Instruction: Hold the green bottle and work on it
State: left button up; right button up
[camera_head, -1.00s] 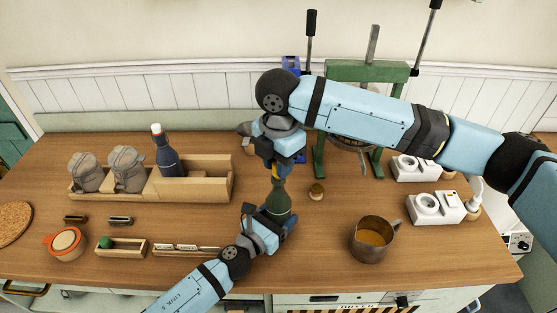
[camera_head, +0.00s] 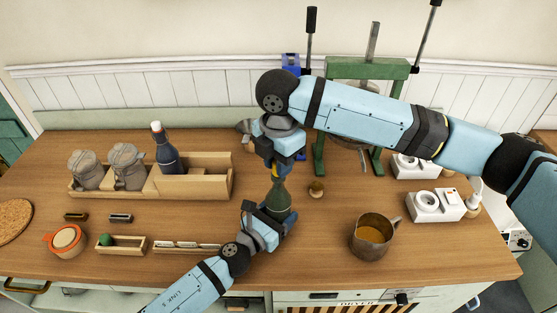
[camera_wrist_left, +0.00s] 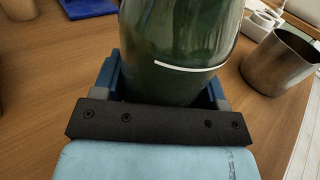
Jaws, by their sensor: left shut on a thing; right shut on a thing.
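The green bottle (camera_head: 279,199) stands upright near the middle of the wooden counter. My left gripper (camera_head: 279,212) is shut around its lower body from the front; the left wrist view shows the dark green glass (camera_wrist_left: 180,50) between the blue fingers. My right gripper (camera_head: 276,174) is above the bottle, pointing down, and is shut at the top of its neck. The fingers hide the bottle's mouth, so I cannot tell whether they hold a cap or the neck itself.
A small cork-like piece (camera_head: 317,189) sits right of the bottle. A metal jug (camera_head: 371,238) with amber liquid stands at the right. A wooden rack (camera_head: 205,183) with a dark bottle (camera_head: 165,153) and grey sacks is at the left. A green press frame (camera_head: 368,69) stands behind my right arm.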

jog(key=shift+f, duration=0.1)
dwell(0.4)
jog(key=o, duration=1.3)
jog(key=shift+r, duration=3.5)
pick_arm(q)
jog(key=o, duration=1.4)
